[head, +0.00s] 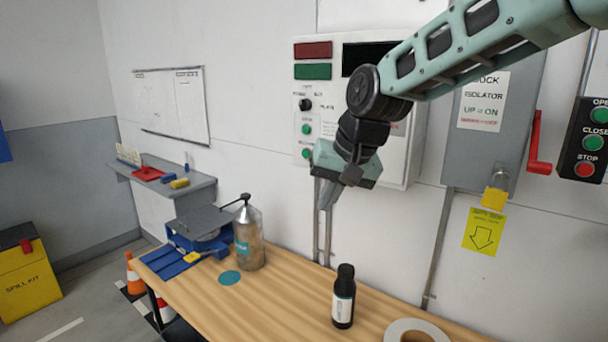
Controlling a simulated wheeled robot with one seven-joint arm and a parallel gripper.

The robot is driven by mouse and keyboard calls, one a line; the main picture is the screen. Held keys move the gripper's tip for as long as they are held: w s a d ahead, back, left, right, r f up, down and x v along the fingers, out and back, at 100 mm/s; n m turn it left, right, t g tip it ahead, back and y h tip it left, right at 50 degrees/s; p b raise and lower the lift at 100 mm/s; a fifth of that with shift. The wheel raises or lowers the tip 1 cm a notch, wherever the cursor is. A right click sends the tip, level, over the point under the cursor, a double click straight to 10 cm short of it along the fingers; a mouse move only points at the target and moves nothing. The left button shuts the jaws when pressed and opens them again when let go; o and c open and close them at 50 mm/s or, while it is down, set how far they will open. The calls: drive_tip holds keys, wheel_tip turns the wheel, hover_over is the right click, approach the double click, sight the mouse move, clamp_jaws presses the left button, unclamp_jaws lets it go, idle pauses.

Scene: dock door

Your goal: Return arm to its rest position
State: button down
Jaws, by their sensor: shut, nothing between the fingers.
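My arm reaches in from the upper right of the head view. My gripper (327,200) hangs at its end, pointing down, in front of the white control panel (399,165) and above the wooden bench (285,302). Its fingers are together and hold nothing. It is clear of the bench top and of the things on it. Whether it touches the panel cannot be told, but a gap seems to show.
On the bench stand a dark bottle (344,298), a clear pump bottle (250,240), a blue device (195,238) and a tape roll (416,331). A grey isolator box (487,130) with a red lever (537,148) is at right. Cones (134,275) stand left of the bench.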

drive_tip(key=s+d+f+n+g+h+b, duration=0.1)
drive_tip(key=s+f, duration=0.4)
drive_tip(key=s, duration=0.5)
drive_tip(key=s+d+f+n+g+h+b, duration=0.1)
drive_tip(key=s+d+f+n, duration=0.2)
drive_tip(key=s, duration=0.7)
drive_tip(key=s+d+f+n+g+h+b, duration=0.1)
drive_tip(key=s+d+f, duration=0.4)
drive_tip(key=s, duration=0.5)
wheel_tip(320, 180, down, 2)
drive_tip(key=shift+s+d+f+n+b, duration=0.2)
drive_tip(key=shift+n+b, duration=0.3)
drive_tip(key=shift+n, duration=0.5)
